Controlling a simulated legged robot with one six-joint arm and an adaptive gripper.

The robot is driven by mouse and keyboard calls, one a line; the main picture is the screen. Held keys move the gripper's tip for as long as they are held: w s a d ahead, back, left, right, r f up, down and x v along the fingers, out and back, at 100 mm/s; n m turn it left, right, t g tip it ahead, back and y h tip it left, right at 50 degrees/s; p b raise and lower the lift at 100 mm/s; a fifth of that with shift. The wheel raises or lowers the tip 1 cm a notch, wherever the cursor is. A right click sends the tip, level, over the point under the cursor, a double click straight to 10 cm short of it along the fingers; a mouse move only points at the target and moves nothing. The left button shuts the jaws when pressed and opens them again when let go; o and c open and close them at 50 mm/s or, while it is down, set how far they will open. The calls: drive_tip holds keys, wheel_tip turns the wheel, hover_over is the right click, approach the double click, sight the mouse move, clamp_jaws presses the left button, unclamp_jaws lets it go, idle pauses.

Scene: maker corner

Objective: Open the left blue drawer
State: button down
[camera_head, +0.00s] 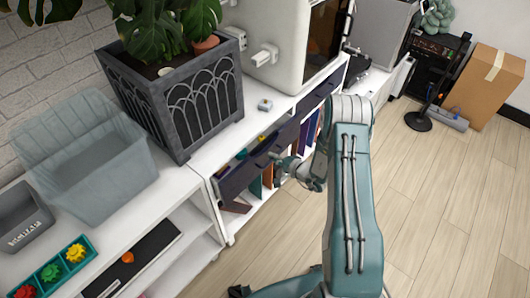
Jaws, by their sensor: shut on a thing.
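The left blue drawer (240,178) is in the white cabinet below the planter. It stands partly pulled out, and a few small coloured items show inside over its front. My gripper (279,162) is at the right part of this drawer's front, shut on its handle. The handle itself is mostly hidden by the fingers. The right blue drawer (319,95) sits further back along the same cabinet and looks closed.
A dark planter (185,105) with a leafy plant stands on the cabinet top, with a white machine (281,45) beyond it. A clear bin (85,160) is at left. Books stand on the shelf under the drawers. Wooden floor (440,190) at right is clear; a cardboard box (484,88) stands far back.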

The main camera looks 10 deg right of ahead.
drive_tip(key=f+v, duration=0.3)
drive_tip(key=v, duration=1.1)
drive_tip(key=s+f+v, duration=0.1)
drive_tip(key=f+v, duration=0.2)
drive_tip(key=v, duration=1.2)
drive_tip(key=shift+s+d+f, duration=0.15)
drive_tip(key=shift+s+d, duration=0.1)
drive_tip(key=shift+d, duration=0.15)
drive_tip(key=c, duration=0.7)
unclamp_jaws()
drive_tip(key=shift+w+d, duration=0.1)
drive_tip(key=v, duration=1.2)
